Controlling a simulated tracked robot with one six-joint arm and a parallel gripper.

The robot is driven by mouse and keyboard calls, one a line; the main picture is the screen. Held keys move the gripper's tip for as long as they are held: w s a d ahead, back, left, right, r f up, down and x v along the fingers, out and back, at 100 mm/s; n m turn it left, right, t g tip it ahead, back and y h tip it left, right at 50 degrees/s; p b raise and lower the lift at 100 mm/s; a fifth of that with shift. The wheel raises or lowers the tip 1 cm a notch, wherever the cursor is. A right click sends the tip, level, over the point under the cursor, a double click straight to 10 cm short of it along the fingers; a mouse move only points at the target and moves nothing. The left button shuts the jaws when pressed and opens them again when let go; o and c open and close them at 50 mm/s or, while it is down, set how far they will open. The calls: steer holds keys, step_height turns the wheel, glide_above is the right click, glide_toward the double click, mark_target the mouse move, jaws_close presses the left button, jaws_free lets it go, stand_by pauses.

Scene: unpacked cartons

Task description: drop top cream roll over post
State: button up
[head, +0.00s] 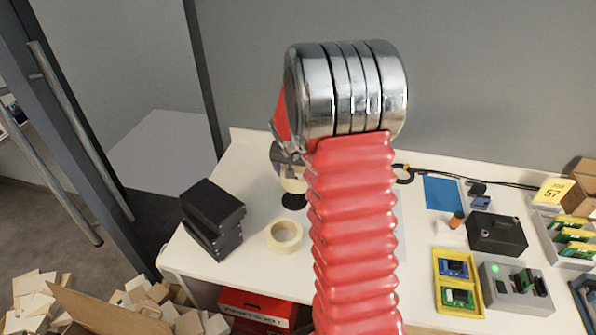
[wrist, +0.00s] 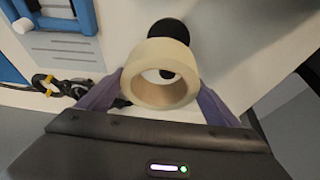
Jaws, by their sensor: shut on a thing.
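A cream roll (wrist: 150,94) is held between the two purple fingers of my gripper (wrist: 160,101), with its hole facing the wrist camera. In the head view the held roll (head: 294,184) shows partly, left of my red arm, which covers much of my gripper (head: 287,158). A black round base (head: 293,202) lies on the table just below the held roll in the picture; it also shows behind the roll in the wrist view (wrist: 170,28). A pale and dark shape shows through the roll's hole; I cannot tell whether the post is inside it. Another cream roll (head: 284,236) lies flat on the table.
Stacked black boxes (head: 212,217) stand at the table's left. A blue sheet (head: 441,192), a black case (head: 496,233), a yellow tray (head: 441,295) and a grey device (head: 517,289) stand on the right. The white table (head: 250,175) is bare at its back left.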

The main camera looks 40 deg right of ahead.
steer(key=shift+f, duration=0.25)
steer(key=shift+f, duration=0.25)
steer(key=o, duration=1.1)
steer(key=shift+r, duration=3.95)
steer(key=shift+s, duration=0.1)
